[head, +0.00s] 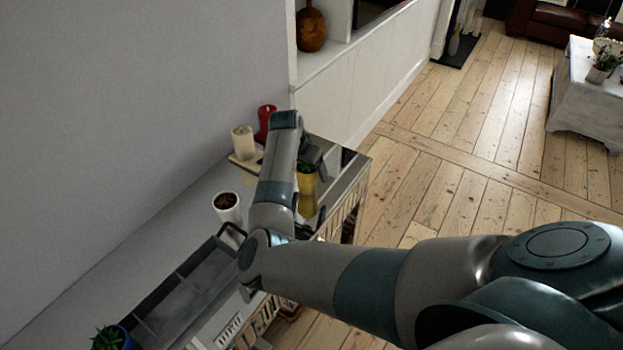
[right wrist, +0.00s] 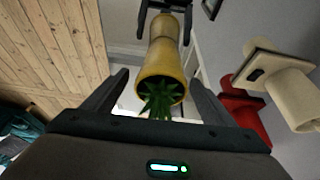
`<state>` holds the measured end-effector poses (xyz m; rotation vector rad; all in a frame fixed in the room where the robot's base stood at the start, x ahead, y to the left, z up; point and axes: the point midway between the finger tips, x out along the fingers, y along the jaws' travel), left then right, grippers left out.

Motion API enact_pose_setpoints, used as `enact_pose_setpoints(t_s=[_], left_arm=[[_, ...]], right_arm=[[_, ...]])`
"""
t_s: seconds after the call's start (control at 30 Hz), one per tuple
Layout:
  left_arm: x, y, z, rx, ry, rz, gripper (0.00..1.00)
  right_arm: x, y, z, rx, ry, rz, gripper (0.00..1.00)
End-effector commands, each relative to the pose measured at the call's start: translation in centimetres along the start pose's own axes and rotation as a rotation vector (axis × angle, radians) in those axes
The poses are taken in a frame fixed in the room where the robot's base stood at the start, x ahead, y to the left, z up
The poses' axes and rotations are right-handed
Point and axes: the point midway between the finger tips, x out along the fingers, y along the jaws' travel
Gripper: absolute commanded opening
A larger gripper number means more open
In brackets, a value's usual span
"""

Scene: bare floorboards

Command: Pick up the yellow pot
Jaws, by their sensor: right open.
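The yellow pot (head: 307,183) holds a small green plant and stands on the glossy top of the narrow cabinet, partly hidden by my right arm in the head view. In the right wrist view, the yellow pot (right wrist: 163,68) lies ahead between the finger lines, with its green leaves toward me and a yellow reflection beyond it. My right gripper (right wrist: 158,80) is open and empty, its two fingers on either side of the leaves. I cannot tell whether they touch the pot. In the head view the hand is mostly hidden behind its own wrist. My left gripper is not in view.
A white pot (head: 228,206), a dark tray (head: 170,312) and a blue pot (head: 112,340) stand nearer along the wall (head: 110,130). The floor (head: 460,150) to the right is open.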

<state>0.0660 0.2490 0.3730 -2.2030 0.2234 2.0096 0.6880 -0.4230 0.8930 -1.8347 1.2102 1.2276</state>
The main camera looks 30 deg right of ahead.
Motion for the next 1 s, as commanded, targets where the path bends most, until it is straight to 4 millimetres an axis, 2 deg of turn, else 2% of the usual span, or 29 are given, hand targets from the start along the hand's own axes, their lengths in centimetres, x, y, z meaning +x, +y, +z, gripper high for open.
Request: enact_pose_setpoints(t_s=[0.57, 0.67, 0.8, 0.83, 1.0], left_arm=[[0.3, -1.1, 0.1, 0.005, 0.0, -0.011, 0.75], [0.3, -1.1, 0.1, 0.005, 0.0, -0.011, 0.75], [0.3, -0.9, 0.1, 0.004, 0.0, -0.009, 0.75], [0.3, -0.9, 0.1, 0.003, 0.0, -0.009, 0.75], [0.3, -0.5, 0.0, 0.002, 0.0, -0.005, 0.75]], right_arm=[[0.2, -0.1, 0.2, 0.0, 0.0, 0.0, 0.78], [0.2, 0.0, 0.2, 0.0, 0.0, 0.0, 0.59], [0.2, -0.1, 0.2, 0.0, 0.0, 0.0, 0.26], [0.2, -0.1, 0.2, 0.0, 0.0, 0.0, 0.2], [0.1, -0.1, 0.1, 0.001, 0.002, -0.001, 0.21]])
